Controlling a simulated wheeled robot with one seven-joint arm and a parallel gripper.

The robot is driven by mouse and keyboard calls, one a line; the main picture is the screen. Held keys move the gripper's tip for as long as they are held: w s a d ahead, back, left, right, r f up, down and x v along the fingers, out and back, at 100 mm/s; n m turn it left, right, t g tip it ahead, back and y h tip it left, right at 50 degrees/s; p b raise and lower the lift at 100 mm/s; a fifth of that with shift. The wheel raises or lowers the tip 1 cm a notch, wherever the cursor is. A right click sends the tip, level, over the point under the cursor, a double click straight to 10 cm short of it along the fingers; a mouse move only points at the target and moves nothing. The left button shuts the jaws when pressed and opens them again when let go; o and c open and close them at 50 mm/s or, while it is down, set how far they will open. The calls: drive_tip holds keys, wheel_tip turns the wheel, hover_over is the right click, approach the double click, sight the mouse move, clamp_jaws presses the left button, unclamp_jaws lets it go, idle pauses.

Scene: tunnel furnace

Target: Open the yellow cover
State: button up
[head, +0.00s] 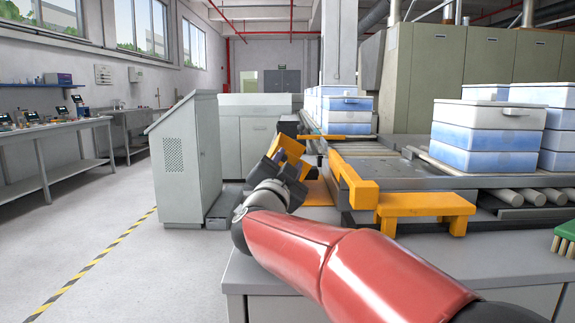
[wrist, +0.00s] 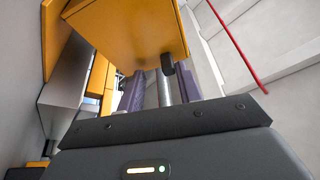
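The yellow cover (head: 291,148) shows in the head view as a tilted orange-yellow panel just beyond my gripper (head: 272,168), partly hidden by it. In the wrist view the yellow cover (wrist: 130,32) fills the upper middle as a large panel close above my gripper. A small dark part (wrist: 167,65) sits at its lower right edge; I cannot tell whether this is a fingertip or touches the panel.
A yellow rail (head: 352,182) and a yellow bracket (head: 425,207) stand on the machine to the right. Blue-white boxes (head: 487,135) stand behind them. A grey cabinet (head: 185,150) stands left of my gripper. The floor (head: 90,230) at left is clear.

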drive_tip(key=s+a+b, duration=0.1)
drive_tip(key=s+a, duration=0.2)
drive_tip(key=s, duration=0.9)
drive_tip(key=shift+s+a+f, duration=0.2)
drive_tip(key=shift+s+a, duration=0.1)
drive_tip(key=shift+a, duration=0.05)
drive_tip(key=shift+b, duration=0.3)
